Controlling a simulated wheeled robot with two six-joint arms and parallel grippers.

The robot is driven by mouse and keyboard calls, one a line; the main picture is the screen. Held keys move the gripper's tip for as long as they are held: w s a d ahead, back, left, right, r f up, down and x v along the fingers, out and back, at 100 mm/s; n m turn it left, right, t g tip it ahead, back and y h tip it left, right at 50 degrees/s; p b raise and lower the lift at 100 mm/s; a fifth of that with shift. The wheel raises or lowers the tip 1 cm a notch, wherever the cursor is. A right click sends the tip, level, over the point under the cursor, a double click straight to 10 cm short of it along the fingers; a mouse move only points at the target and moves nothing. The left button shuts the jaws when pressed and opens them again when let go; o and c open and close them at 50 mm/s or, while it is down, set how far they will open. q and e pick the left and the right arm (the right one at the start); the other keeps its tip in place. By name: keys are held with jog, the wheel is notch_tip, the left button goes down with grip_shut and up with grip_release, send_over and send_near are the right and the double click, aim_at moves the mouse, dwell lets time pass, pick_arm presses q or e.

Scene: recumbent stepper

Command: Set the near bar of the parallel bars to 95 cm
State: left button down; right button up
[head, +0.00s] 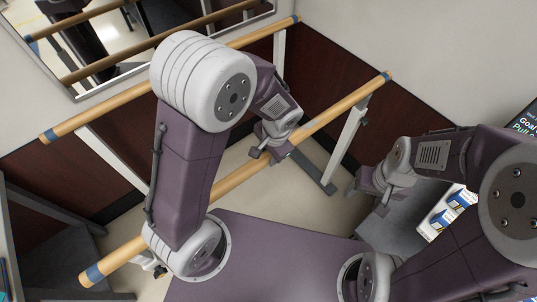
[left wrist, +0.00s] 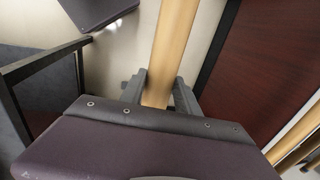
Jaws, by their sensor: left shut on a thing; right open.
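The near bar (head: 330,118) of the parallel bars is a wooden rail with blue bands near its ends. It runs diagonally from lower left to upper right in the head view, on pale uprights (head: 346,138). My left gripper (head: 270,155) is shut on the near bar around its middle. In the left wrist view the bar (left wrist: 176,40) passes between the two fingers (left wrist: 160,90). My left arm hides part of the bar. The far bar (head: 105,110) runs along the wall. My right gripper (head: 367,197) is open and empty, right of the near bar. No height marks are readable.
A wall mirror (head: 120,40) hangs behind the far bar. Dark red panelling (head: 325,75) lines the walls. A dark screen (head: 524,122) and blue-and-white boxes (head: 447,212) are at the right. Beige floor (head: 240,165) shows between the bars.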

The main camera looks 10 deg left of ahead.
aim_at(267, 153)
pick_arm(q)
notch_tip(267, 153, up, 4)
jog(key=shift+f+p, duration=0.1)
jog(key=shift+p, duration=0.65)
jog(key=shift+f, duration=0.15)
pick_arm(e)
notch_tip(267, 153, up, 3)
pick_arm(q)
jog(key=c, duration=0.9)
grip_release()
notch_tip(267, 153, up, 9)
jog(key=s+d, duration=0.1)
jog(key=shift+d+p, duration=0.2)
jog(key=shift+p, duration=0.1)
pick_arm(e)
jog(key=shift+r, duration=0.55)
pick_arm(q)
jog(key=shift+f, duration=0.1)
